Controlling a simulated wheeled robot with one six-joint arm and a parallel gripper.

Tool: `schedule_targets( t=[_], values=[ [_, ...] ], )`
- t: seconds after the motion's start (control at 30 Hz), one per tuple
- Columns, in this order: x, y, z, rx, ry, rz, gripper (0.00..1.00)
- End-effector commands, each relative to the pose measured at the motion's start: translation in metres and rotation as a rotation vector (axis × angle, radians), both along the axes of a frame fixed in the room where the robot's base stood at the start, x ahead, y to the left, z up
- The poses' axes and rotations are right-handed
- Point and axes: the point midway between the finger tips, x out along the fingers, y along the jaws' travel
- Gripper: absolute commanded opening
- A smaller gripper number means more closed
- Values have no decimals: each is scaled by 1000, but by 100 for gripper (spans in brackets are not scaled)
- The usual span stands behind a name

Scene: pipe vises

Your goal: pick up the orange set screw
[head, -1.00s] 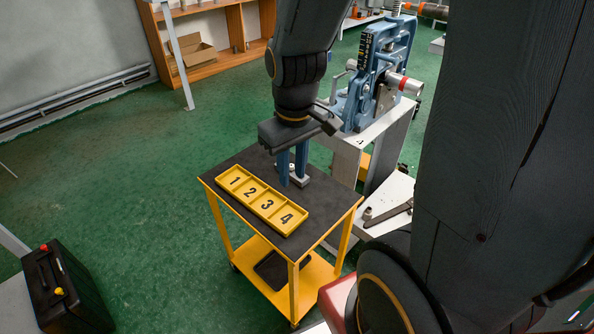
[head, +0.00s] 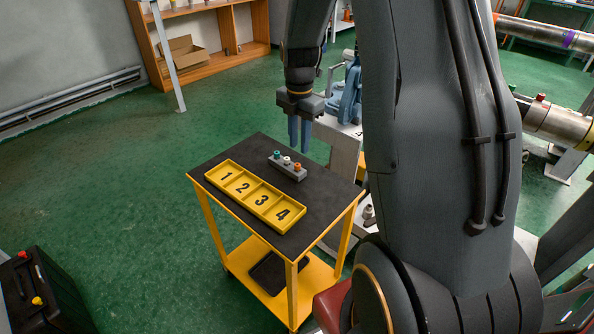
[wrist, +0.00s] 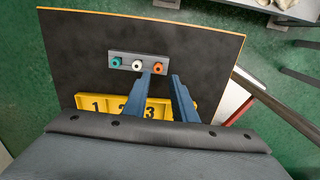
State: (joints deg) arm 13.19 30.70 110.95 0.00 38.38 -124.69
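The orange set screw (head: 297,166) stands upright at the right end of a small grey block (head: 284,170) on the black tabletop. A white screw (head: 287,160) and a teal screw (head: 276,154) stand in the same block. In the wrist view the orange set screw (wrist: 159,68) shows just past the fingertips, with the white screw (wrist: 138,65) and teal screw (wrist: 116,62) to its left. My gripper (head: 299,150) is open and empty, its two blue fingers apart and pointing down. It hangs above the table, apart from the screws. The fingers also show in the wrist view (wrist: 167,77).
A yellow tray (head: 255,206) with compartments numbered 1 to 4 lies on the black-topped cart (head: 325,203), in front of the block. A blue vise (head: 347,98) stands behind on the right. Free tabletop lies around the block.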

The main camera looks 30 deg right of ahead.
Motion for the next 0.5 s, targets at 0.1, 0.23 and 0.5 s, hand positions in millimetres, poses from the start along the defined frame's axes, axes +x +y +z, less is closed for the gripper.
schedule_targets(
  t=[0.1, 0.23, 0.5],
  values=[
    [0, 0, -13, 0, 2, 3, 25],
    [0, 1, -24, 1, 1, 2, 25],
    [1, 6, -59, 0, 2, 1, 25]
  ],
)
